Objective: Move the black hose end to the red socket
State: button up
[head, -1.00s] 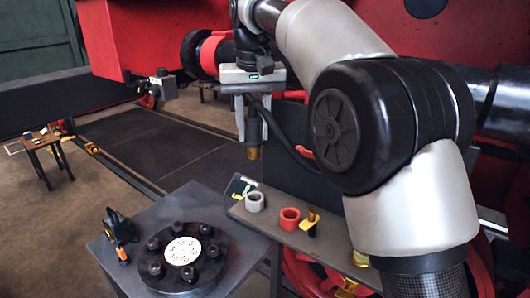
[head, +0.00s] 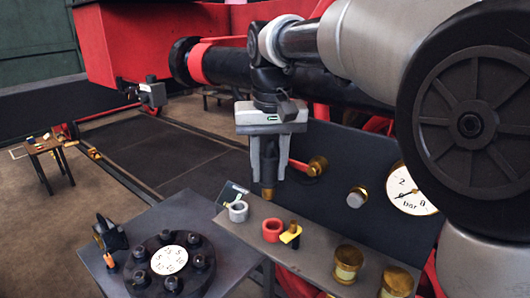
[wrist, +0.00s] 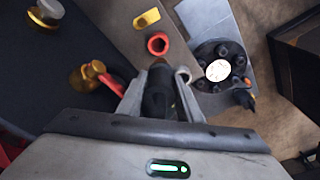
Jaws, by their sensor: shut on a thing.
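My gripper (head: 268,180) is shut on the black hose end (head: 268,172), which hangs upright with its brass tip (head: 268,193) down. The wrist view also shows the black hose end (wrist: 158,92) between my gripper's two fingers (wrist: 157,88). The red socket (head: 272,230) is an open ring standing on a grey shelf. In the head view the brass tip is above it, apart from it. In the wrist view the red socket (wrist: 158,44) is just beyond the hose end. The exact height of the tip over the socket is hard to tell.
A grey socket (head: 238,212) and a yellow-tagged brass fitting (head: 290,236) flank the red socket on the shelf (head: 318,254). Brass knobs (head: 348,262) stand farther right. Behind are a red-handled valve (head: 316,166) and a pressure gauge (head: 410,190). A bolted flange (head: 150,276) lies left.

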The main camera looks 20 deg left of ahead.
aim_at(274, 183)
jog(key=shift+s+d+f, duration=0.45)
jog(key=shift+d+f, duration=0.05)
jog(key=shift+d, duration=0.25)
jog(key=shift+f, duration=0.25)
jog(key=shift+f+b, duration=0.55)
jog(key=shift+b, duration=0.2)
notch_tip(274, 183, down, 3)
jog(key=b, duration=0.3)
jog(key=shift+f, duration=0.15)
jog(key=shift+f, duration=1.35)
dwell(0.9)
jog(key=shift+f+b, duration=0.4)
jog(key=shift+f, duration=0.1)
jog(key=o, duration=1.4)
jog(key=shift+c, duration=0.2)
